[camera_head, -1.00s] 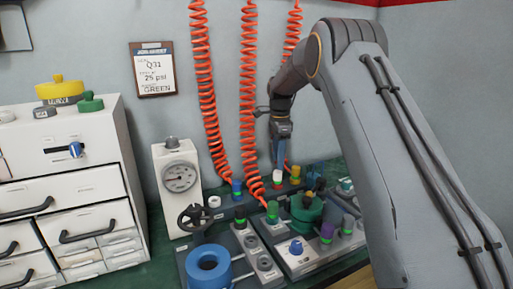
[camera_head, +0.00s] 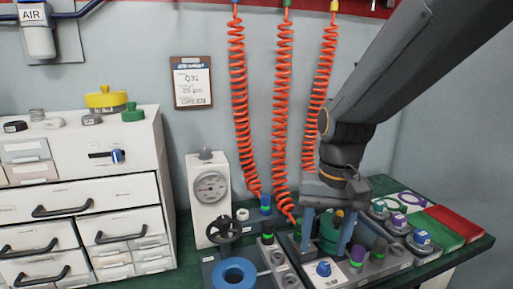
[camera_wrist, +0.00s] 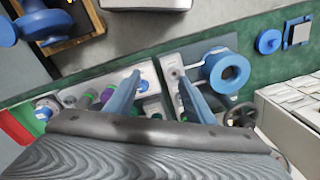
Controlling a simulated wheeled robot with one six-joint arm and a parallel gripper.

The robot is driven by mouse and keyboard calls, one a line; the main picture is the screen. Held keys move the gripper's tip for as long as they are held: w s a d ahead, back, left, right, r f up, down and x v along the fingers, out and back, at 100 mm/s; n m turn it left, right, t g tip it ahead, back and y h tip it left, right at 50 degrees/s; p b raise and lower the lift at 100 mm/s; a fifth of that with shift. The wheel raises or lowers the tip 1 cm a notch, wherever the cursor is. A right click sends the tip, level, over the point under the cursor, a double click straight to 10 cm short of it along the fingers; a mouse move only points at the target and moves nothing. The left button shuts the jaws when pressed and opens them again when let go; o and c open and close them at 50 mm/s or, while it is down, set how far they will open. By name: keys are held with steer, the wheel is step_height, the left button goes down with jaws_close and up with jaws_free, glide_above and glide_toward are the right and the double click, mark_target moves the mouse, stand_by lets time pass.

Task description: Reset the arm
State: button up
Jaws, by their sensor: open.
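My gripper (camera_head: 325,228) is above the test fixture on the green bench, pointing down with its two blue fingers spread. In the wrist view my gripper (camera_wrist: 157,92) is open, with nothing seen between the fingers. Below it is a grey fixture panel (camera_head: 300,275) with a blue knob (camera_head: 323,268), a purple-topped fitting (camera_head: 357,252) and a green round part (camera_head: 328,232), partly hidden behind the fingers. I cannot tell whether the fingers touch anything.
A blue ring (camera_head: 234,272) lies at the front left of the fixture. A pressure gauge box (camera_head: 209,190) and a white drawer cabinet (camera_head: 85,200) stand left. Orange coiled hoses (camera_head: 240,105) hang behind. Red and green trays (camera_head: 455,218) are at the right.

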steer(key=s+f+n, duration=0.2)
steer(key=s+n, duration=0.1)
steer(key=s, duration=0.5)
steer(key=d+r+m+p, duration=0.1)
steer(key=d+r+p, duration=0.4)
steer(key=p, duration=0.7)
steer(key=shift+s+d+r+p, duration=0.15)
steer(key=shift+s+r+p, duration=0.25)
steer(key=shift+r, duration=0.25)
